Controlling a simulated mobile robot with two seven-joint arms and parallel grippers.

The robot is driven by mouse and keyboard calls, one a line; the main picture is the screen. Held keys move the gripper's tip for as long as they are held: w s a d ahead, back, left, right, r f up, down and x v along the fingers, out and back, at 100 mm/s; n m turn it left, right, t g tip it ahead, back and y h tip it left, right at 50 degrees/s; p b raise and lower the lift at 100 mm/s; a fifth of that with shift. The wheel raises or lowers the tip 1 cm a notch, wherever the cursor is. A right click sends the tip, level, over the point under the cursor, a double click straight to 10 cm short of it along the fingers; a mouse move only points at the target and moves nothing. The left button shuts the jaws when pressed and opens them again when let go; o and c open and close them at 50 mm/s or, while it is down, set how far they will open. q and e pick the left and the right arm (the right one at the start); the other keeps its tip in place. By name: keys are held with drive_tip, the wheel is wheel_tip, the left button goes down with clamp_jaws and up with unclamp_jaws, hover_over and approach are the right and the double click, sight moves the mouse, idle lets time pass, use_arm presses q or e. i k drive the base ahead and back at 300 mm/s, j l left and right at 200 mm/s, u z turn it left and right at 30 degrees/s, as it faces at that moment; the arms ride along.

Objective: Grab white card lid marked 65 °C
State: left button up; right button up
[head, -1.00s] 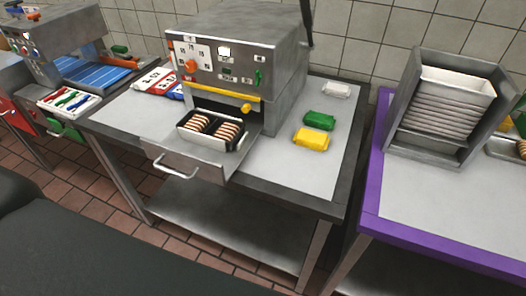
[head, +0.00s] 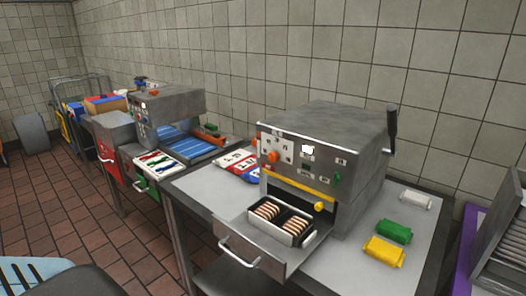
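No lid that I can read as marked 65 °C shows. Numbered cards in red, white and blue (head: 236,164) lie on the table left of a grey machine (head: 325,160); their print is too small to read. The machine's front has a white panel (head: 277,149) with small marks, also unreadable. Its drawer (head: 252,250) is pulled out and bears a tray (head: 312,238) of sandwiches with brown and cream stripes. Neither of my grippers is in view.
White (head: 415,199), green (head: 394,231) and yellow (head: 384,251) packets lie right of the machine. A second machine with a blue belt (head: 178,142) stands left. A purple-edged table (head: 466,250) holds a grey rack at the right edge. The tiled floor at left is largely clear.

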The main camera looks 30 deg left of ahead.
sight(226, 160)
drive_tip(key=u, duration=1.3)
drive_tip(key=i+j+z, duration=0.15)
drive_tip(key=j+z, duration=0.2)
drive_tip(key=i+j+z, duration=0.15)
drive_tip(key=j+z, duration=0.25)
drive_tip(key=i+j+z, duration=0.1)
drive_tip(key=j, duration=0.45)
drive_tip(key=i+j+z, duration=0.15)
drive_tip(key=j, duration=0.45)
drive_tip(key=j+z, duration=0.1)
drive_tip(key=j, duration=0.5)
drive_tip(key=i+j, duration=0.1)
drive_tip(key=j, duration=1.15)
drive_tip(key=i+j, duration=0.15)
drive_tip(key=j, duration=0.45)
